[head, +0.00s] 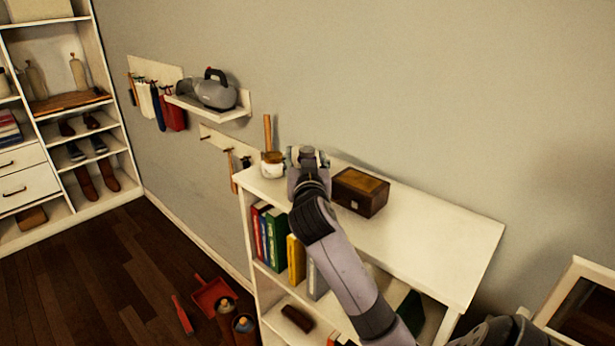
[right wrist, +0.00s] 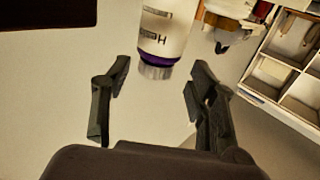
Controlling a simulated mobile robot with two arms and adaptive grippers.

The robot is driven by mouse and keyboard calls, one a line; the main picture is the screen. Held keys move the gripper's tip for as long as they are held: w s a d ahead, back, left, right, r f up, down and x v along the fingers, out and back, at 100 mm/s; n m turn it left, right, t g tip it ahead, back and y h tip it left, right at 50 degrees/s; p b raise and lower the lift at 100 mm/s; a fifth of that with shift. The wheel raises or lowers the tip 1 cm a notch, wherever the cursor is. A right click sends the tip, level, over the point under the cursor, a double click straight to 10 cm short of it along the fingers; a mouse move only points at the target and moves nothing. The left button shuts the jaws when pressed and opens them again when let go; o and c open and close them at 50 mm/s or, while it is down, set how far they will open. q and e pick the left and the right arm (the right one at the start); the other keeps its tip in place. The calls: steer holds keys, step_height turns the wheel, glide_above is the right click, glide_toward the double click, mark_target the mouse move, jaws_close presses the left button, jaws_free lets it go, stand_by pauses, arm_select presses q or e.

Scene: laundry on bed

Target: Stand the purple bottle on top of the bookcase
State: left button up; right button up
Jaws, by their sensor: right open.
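The bottle (right wrist: 163,35) shows in the right wrist view as a white body with dark lettering, a purple band and a grey cap. It appears upside down in that picture, with its cap toward my gripper. My right gripper (right wrist: 158,100) is open, its fingers apart on either side below the cap, with a visible gap. In the head view my right gripper (head: 307,155) is over the back left part of the bookcase top (head: 430,235). I cannot make out the bottle there; my gripper may hide it. My left gripper is out of view.
A dark wooden box (head: 360,192) stands on the bookcase top, right of my gripper. A small pale jar (head: 272,167) stands at the left end. Books (head: 270,235) fill shelves below. The front right of the top is clear. A wall shelf holds a grey appliance (head: 216,92).

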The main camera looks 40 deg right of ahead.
steer(key=b+v, duration=0.1)
steer(key=v, duration=0.7)
steer(key=shift+s+a+b, duration=0.25)
steer(key=shift+s+b, duration=0.05)
steer(key=shift+b, duration=0.1)
